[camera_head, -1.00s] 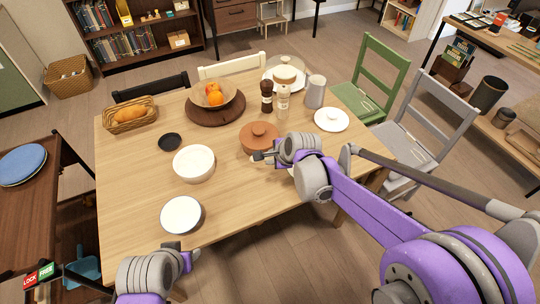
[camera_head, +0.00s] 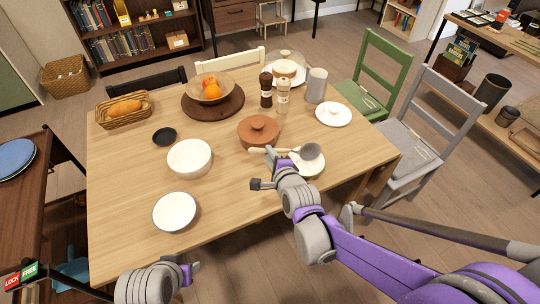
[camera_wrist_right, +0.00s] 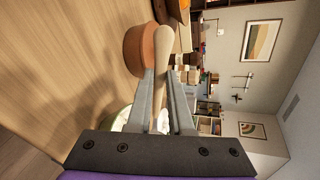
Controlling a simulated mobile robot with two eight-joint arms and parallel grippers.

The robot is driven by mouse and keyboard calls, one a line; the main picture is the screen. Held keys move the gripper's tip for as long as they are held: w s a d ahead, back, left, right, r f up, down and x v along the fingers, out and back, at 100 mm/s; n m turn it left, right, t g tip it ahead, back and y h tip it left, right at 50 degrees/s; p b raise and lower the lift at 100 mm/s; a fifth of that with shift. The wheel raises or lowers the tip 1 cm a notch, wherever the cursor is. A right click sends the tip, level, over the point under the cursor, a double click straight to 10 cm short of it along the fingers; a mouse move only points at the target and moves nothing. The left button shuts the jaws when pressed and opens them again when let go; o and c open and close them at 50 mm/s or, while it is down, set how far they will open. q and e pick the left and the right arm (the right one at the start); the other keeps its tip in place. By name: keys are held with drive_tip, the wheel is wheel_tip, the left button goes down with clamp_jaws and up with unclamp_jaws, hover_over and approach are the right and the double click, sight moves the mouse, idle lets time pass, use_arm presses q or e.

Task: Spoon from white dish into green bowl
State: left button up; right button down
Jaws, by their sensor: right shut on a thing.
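A spoon with a pale wooden handle and a grey round head (camera_head: 310,151) shows in the head view. My right gripper (camera_head: 270,155) is shut on its handle (camera_wrist_right: 163,52), which stands between the fingers in the right wrist view. The spoon head is over a small white dish (camera_head: 314,169) with a greenish rim; I cannot tell whether they touch. A cream bowl (camera_head: 189,160) and a white bowl (camera_head: 174,212) are on the left side of the table; neither looks clearly green. My left gripper (camera_head: 190,270) is at the near left table edge, its jaws unclear.
The table between pot and bowls is clear.

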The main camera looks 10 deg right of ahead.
drive_tip(key=r+g+p, duration=0.1)
drive_tip(key=g+p, duration=0.1)
drive_tip(key=g, duration=0.1)
drive_tip(key=w+r+n+g+p, duration=0.1)
drive_tip(key=g+p, duration=0.1)
drive_tip(key=g, duration=0.1)
drive_tip(key=r+g+p, duration=0.1)
drive_tip(key=g+p, duration=0.2)
drive_tip(key=shift+w+g, duration=0.3)
drive_tip(key=shift+w, duration=0.1)
drive_tip(key=shift+w+r+n+g+p, duration=0.1)
drive_tip(key=shift+w+n+g+p, duration=0.15)
drive_tip(key=shift+g, duration=0.95)
drive_tip(key=shift+r+g, duration=0.15)
drive_tip(key=shift+g, duration=0.85)
use_arm(q)
wheel_tip(320, 180, up, 10)
drive_tip(key=w, duration=0.2)
drive_tip(key=shift+w+t, duration=0.25)
drive_tip(key=shift+t, duration=0.05)
use_arm(e)
drive_tip(key=shift+s, duration=0.1)
use_arm(q)
drive_tip(key=shift+s+f, duration=0.1)
use_arm(e)
drive_tip(key=shift+s, duration=0.1)
